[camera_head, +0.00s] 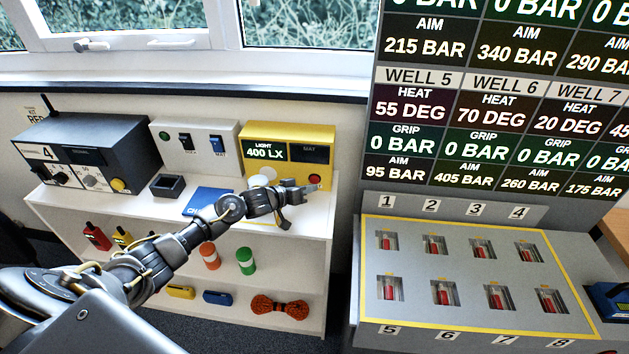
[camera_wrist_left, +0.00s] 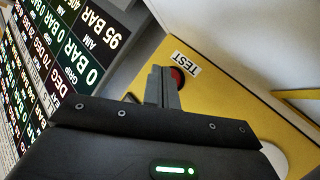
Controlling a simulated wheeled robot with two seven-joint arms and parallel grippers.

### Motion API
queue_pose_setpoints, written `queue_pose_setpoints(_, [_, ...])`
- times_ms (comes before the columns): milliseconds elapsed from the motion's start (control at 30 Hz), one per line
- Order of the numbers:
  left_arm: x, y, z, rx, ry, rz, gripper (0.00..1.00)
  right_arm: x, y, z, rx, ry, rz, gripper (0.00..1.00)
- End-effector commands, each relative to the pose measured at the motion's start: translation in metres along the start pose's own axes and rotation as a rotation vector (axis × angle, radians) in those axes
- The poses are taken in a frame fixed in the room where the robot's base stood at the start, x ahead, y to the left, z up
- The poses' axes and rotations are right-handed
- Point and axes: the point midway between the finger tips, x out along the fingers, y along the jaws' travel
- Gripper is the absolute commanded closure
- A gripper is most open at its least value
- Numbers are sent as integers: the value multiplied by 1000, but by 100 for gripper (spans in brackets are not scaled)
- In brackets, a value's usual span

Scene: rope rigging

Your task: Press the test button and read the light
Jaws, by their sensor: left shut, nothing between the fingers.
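The yellow test box (camera_head: 262,137) stands on the white shelf unit. Its display (camera_head: 265,152) reads "LIGHT 400 LX"; a dark panel marked "MAT" (camera_head: 310,152) beside it shows no lit reading. The red button (camera_head: 315,179) is at the box's lower right; in the left wrist view the button (camera_wrist_left: 178,77) sits beside a "TEST" label (camera_wrist_left: 186,62). My left gripper (camera_head: 313,188) is shut and empty, its fingertips right at the button and partly covering it. I cannot tell whether they touch or press it. My right gripper is out of view.
A white switch box (camera_head: 172,133) and a dark instrument case (camera_head: 75,145) stand left on the shelf top (camera_head: 130,205). Bottles and an orange rope coil (camera_head: 280,306) sit below. A grey panel with numbered slots (camera_head: 460,262) stands right, under a readout board (camera_head: 450,130).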

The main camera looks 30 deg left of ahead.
Motion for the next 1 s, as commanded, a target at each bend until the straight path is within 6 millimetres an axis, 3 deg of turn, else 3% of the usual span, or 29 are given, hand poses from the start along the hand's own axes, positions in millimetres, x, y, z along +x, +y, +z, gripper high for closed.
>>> queue_pose_setpoints(167, [-2, 2, 1, -1, -1, 0, 100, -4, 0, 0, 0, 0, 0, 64])
queue_pose_setpoints(600, [-31, 24, 20, -2, -2, 1, 100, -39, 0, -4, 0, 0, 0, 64])
queue_pose_setpoints(1000, [-35, 26, 26, -1, 0, 0, 100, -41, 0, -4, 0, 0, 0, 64])
